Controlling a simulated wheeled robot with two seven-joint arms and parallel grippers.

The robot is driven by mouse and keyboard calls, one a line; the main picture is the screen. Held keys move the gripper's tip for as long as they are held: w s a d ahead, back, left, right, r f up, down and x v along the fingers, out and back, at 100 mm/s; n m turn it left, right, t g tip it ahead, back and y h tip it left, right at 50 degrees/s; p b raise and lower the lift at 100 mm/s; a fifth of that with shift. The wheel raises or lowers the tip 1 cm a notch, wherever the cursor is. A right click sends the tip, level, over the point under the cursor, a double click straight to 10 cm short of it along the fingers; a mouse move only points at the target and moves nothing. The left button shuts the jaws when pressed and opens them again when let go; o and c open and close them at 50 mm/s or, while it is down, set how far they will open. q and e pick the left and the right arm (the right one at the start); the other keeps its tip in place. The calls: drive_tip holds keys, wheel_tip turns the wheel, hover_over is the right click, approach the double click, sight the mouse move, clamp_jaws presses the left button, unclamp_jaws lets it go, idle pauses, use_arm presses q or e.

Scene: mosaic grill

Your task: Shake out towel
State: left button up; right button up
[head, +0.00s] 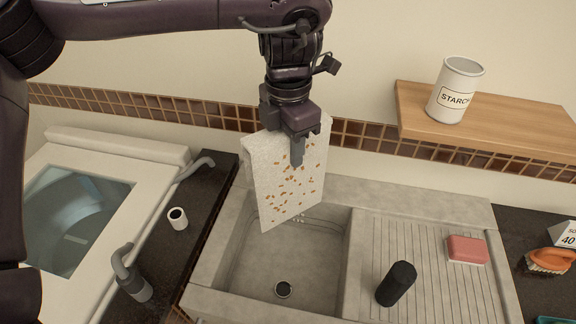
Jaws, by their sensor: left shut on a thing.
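A white towel (283,202) with many orange-brown crumbs or specks on its face hangs in the head view, over the left part of the sink. My left gripper (296,160) comes down from above and is shut on the towel near its upper part. The towel hangs roughly flat and slightly tilted, its lower edge above or just within the sink basin (252,268). Part of the towel's top is hidden behind the gripper. My right gripper is not in view.
The grey sink has a ribbed drainboard (432,285) with a pink soap (467,249) and a dark cylinder (396,284). A wooden shelf (520,120) holds a starch can (455,90). A brush (549,261) lies at right. A washer (85,215) and white cup (178,218) stand left.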

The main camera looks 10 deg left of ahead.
sight(289, 173)
use_arm(q)
drive_tip(key=f, duration=0.4)
drive_tip(key=s+f, duration=0.1)
drive_tip(key=f, duration=0.1)
drive_tip(key=shift+d+f, duration=0.2)
drive_tip(key=shift+f, duration=0.1)
drive_tip(key=r, duration=0.1)
drive_tip(key=w+r, duration=0.1)
drive_tip(key=r, duration=0.3)
drive_tip(key=shift+w+a+r, duration=0.25)
drive_tip(key=shift+w+a, duration=0.05)
drive_tip(key=shift+s+r, duration=0.1)
drive_tip(key=shift+s, duration=0.1)
drive_tip(key=f, duration=0.3)
drive_tip(key=s+f, duration=0.1)
drive_tip(key=f, duration=0.1)
drive_tip(key=shift+d+f, duration=0.25)
drive_tip(key=shift+f, duration=0.1)
drive_tip(key=shift+w+a, duration=0.2)
drive_tip(key=shift+w, duration=0.2)
drive_tip(key=shift+s, duration=0.1)
